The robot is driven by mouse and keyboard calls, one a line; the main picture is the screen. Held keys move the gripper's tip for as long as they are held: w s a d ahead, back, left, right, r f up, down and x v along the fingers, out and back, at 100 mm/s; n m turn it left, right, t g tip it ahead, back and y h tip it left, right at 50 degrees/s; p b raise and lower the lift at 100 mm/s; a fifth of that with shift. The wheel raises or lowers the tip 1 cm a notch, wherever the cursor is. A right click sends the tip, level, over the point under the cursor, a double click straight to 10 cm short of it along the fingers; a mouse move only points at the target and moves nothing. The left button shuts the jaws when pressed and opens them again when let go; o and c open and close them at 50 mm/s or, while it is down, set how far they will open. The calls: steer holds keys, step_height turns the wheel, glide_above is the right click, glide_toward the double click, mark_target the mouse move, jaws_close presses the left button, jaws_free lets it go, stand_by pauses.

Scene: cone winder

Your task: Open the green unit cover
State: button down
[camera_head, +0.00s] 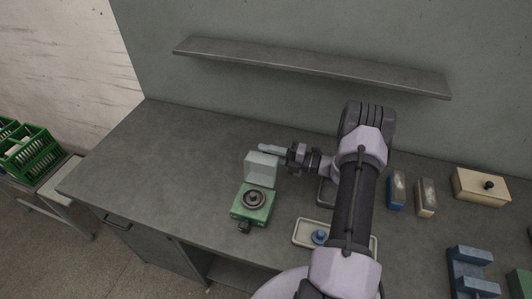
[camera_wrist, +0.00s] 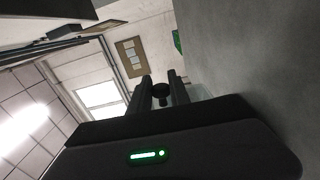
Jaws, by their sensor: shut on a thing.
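The green unit (camera_head: 250,204) sits on the bench left of my arm, with a dark round part on its top and a dark knob at its front. Its pale, see-through cover (camera_head: 262,168) stands raised, roughly upright, at the unit's back edge. My gripper (camera_head: 270,149) is at the upper edge of the cover, reaching in from the right. In the wrist view my gripper's fingers (camera_wrist: 161,88) are shut on a small dark knob (camera_wrist: 161,91), which seems to belong to the cover. In the head view the fingers hide that knob.
A shallow tray (camera_head: 303,239) with a blue knobbed piece (camera_head: 320,237) lies right of the unit. Blue and tan blocks (camera_head: 396,191), a beige box (camera_head: 482,186) and a blue holder (camera_head: 470,268) stand farther right. A shelf (camera_head: 310,69) hangs above. The bench left is clear.

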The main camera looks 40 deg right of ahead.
steer(key=shift+d+f, duration=0.1)
steer(key=shift+f, duration=0.3)
steer(key=c, duration=1.2)
jaws_free()
steer(key=shift+c, duration=0.2)
steer(key=shift+r, duration=0.1)
steer(key=p+v, duration=0.1)
steer(key=v, duration=1.6)
steer(key=shift+d, duration=0.2)
steer(key=shift+s, duration=0.1)
steer(key=shift+s, duration=0.1)
